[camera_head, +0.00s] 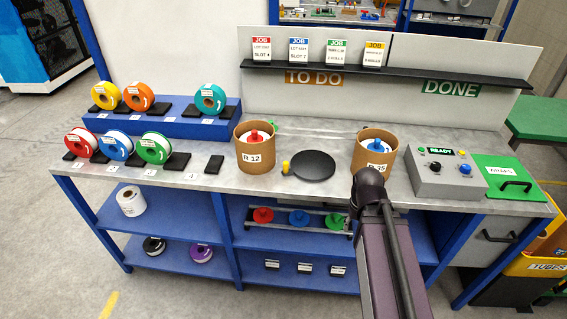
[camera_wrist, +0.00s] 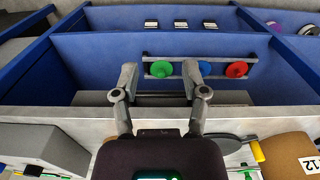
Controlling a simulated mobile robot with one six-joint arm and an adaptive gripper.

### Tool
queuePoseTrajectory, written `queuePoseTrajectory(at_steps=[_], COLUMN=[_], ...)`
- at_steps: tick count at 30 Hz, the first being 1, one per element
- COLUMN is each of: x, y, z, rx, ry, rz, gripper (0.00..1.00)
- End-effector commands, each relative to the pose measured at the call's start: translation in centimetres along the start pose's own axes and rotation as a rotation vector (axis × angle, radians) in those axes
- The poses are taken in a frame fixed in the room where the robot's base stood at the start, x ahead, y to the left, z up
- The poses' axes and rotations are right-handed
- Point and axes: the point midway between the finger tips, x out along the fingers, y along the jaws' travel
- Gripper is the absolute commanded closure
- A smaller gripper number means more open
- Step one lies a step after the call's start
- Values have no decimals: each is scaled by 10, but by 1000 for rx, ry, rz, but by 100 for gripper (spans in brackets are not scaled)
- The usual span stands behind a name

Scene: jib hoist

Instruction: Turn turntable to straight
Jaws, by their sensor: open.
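The turntable (camera_head: 314,165) is a flat black disc on the grey bench top, between two brown drums. A yellow knob (camera_head: 285,168) stands at its left edge. In the wrist view the dark turntable (camera_wrist: 226,143) is partly hidden by my gripper, and the yellow knob (camera_wrist: 257,151) shows beside it. My gripper (camera_wrist: 159,76) is open and empty, its fingers apart and pointing towards the blue shelf below the bench top, not at the turntable. It touches nothing that I can see. In the head view my arm hides the gripper.
Drum R 12 (camera_head: 255,157) and drum R 35 (camera_head: 375,163) flank the turntable, each with a spool inside. A grey control box (camera_head: 440,181) reading READY stands at right. Coloured spools stand at left. A lower rail (camera_head: 296,227) holds red, blue and green discs.

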Motion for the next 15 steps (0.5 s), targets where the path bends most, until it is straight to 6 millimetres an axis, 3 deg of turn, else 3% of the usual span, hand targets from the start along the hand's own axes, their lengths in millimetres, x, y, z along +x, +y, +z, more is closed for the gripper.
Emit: queuePoseTrajectory(at_steps=[5, 6, 15], x=[0, 0, 10], y=[0, 0, -5], z=[0, 0, -11], rx=[0, 0, -86], ry=[0, 0, 0], rz=[0, 0, 60], gripper=[43, 35, 35])
